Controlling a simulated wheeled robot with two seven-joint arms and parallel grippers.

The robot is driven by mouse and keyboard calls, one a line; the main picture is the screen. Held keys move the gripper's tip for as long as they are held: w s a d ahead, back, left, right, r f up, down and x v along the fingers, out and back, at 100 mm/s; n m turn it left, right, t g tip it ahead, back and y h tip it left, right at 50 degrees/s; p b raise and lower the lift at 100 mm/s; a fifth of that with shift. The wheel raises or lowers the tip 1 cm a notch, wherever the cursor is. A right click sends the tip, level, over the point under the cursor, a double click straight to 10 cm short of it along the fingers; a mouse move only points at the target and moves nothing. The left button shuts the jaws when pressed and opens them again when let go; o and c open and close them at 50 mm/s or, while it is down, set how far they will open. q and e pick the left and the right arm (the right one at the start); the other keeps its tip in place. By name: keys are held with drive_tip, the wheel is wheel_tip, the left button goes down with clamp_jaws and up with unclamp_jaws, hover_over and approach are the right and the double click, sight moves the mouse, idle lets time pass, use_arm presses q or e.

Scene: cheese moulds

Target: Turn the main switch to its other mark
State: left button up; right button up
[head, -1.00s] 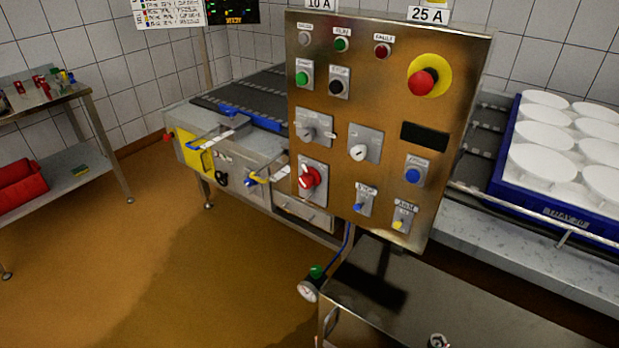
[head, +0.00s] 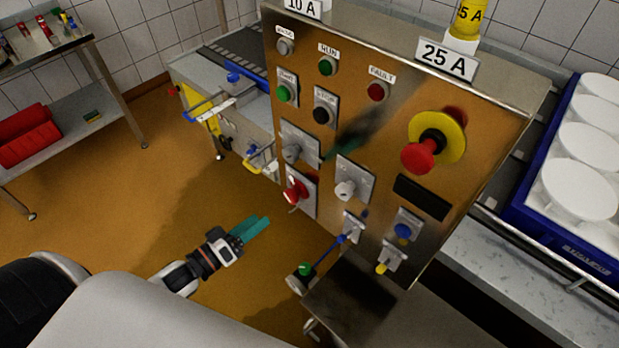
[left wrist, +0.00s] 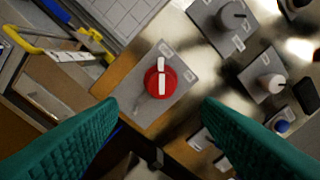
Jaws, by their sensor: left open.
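The main switch is a red rotary knob (head: 296,190) with a white bar, on a grey plate low at the left of the steel control panel (head: 345,130). In the left wrist view the red knob (left wrist: 160,82) sits between and beyond my fingers, its white bar nearly upright in the picture. Small labels on its plate (left wrist: 138,103) are too small to read. My left gripper (head: 254,228), with teal fingers, is left of and below the knob, apart from it. It is open and empty; its fingertips (left wrist: 158,103) are spread wide. My right gripper is not in view.
Grey selectors (head: 291,152) and (head: 346,189) sit close to the knob. A red emergency button (head: 420,155) sticks out at the panel's right.

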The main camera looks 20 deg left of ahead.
sight(288, 198)
use_arm(q)
drive_tip(key=p+x, duration=0.1)
drive_tip(key=x, duration=0.9)
drive_tip(key=shift+w+d+r+p, duration=0.1)
drive_tip(key=shift+w+p, duration=0.05)
drive_tip(key=shift+p, duration=0.2)
drive_tip(key=shift+w+d, duration=0.2)
drive_tip(key=shift+w, duration=0.2)
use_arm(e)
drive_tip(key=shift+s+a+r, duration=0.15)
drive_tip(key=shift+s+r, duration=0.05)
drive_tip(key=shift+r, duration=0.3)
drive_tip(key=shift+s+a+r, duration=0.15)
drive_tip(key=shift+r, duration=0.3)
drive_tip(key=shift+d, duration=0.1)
use_arm(q)
drive_tip(key=c, duration=0.8)
drive_tip(key=shift+c, duration=0.9)
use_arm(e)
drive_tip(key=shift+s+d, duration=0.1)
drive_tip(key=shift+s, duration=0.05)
